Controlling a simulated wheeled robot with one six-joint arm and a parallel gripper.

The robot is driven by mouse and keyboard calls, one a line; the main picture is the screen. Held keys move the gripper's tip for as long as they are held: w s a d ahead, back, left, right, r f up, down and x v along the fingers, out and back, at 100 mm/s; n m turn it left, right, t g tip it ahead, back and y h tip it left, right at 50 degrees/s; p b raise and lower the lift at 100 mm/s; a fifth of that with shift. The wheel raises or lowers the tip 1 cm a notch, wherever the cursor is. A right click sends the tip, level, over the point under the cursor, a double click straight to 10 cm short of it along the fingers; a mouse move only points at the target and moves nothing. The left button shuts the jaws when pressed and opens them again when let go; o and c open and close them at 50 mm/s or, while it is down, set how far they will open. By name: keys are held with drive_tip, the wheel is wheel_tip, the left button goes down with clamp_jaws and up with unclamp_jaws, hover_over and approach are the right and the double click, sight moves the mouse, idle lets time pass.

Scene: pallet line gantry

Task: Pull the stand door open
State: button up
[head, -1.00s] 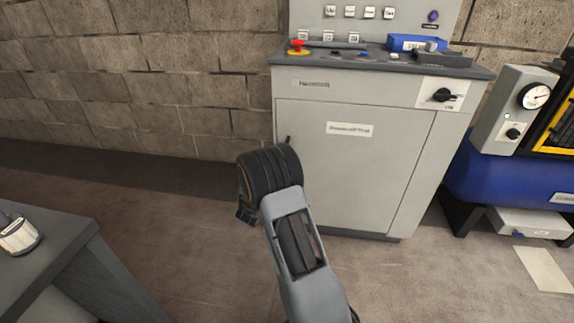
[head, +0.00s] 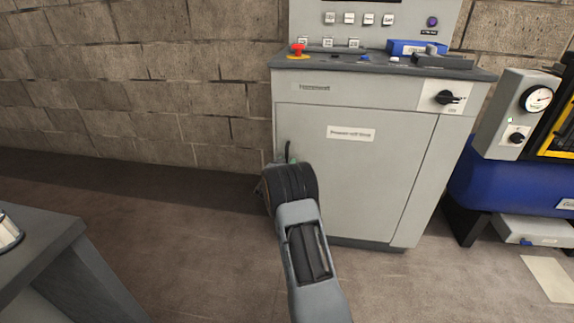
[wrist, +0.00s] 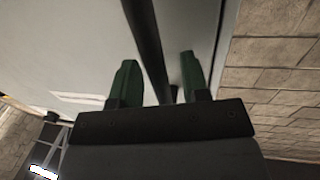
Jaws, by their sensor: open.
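The stand door (head: 350,180) is the light grey front panel of the grey control stand, with a white label on it, and it looks closed. In the wrist view its dark bar handle (wrist: 148,40) runs between the two green fingers of my gripper (wrist: 158,58). The fingers are open, one on each side of the bar, and I see a gap to each finger. In the head view my gripper (head: 283,156) is at the door's left edge, mostly hidden behind my dark wrist, which also covers most of the handle.
The stand's top (head: 380,67) carries a red emergency button (head: 297,50) and a blue device (head: 415,47). A grey table (head: 60,255) is at the lower left. A blue tank (head: 510,185) stands at the right. The floor left of the stand is clear.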

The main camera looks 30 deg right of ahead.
clamp_jaws()
idle(0.4)
